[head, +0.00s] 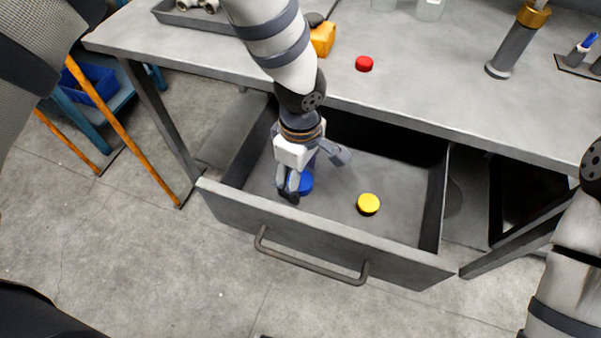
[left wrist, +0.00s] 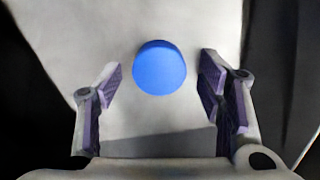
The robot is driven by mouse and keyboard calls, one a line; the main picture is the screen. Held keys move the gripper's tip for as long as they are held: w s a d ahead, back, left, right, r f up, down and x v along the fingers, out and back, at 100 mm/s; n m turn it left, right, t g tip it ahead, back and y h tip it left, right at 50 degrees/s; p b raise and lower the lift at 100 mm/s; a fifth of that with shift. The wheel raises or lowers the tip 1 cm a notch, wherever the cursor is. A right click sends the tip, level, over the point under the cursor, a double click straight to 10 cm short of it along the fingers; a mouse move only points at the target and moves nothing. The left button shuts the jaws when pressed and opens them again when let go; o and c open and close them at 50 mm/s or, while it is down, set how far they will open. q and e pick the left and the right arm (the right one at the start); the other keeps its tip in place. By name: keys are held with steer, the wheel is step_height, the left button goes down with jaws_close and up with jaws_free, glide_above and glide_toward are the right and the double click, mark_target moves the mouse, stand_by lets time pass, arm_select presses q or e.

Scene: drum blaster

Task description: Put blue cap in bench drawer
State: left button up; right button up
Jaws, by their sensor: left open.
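The blue cap (head: 305,183) lies in the open bench drawer (head: 415,215), left of the drawer's middle. In the left wrist view the blue cap (left wrist: 159,68) is between and just beyond the two finger pads, with clear space on both sides. My left gripper (head: 312,178) is open and reaches down into the drawer. It also shows in the left wrist view (left wrist: 160,92) with fingers spread and nothing between them touching the cap. In the head view the gripper hides part of the cap. My right gripper is not in view; only part of my right arm shows.
A yellow cap (head: 368,204) lies in the drawer right of the blue one. A red cap (head: 364,63) is on the bench top (head: 440,95), near an orange block (head: 323,39). The drawer's front handle (head: 310,265) juts out. Drawer space right of the yellow cap is free.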

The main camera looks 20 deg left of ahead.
arm_select(q)
step_height(320, 180, up, 12)
steer(key=p, duration=0.1)
steer(key=shift+p, duration=0.35)
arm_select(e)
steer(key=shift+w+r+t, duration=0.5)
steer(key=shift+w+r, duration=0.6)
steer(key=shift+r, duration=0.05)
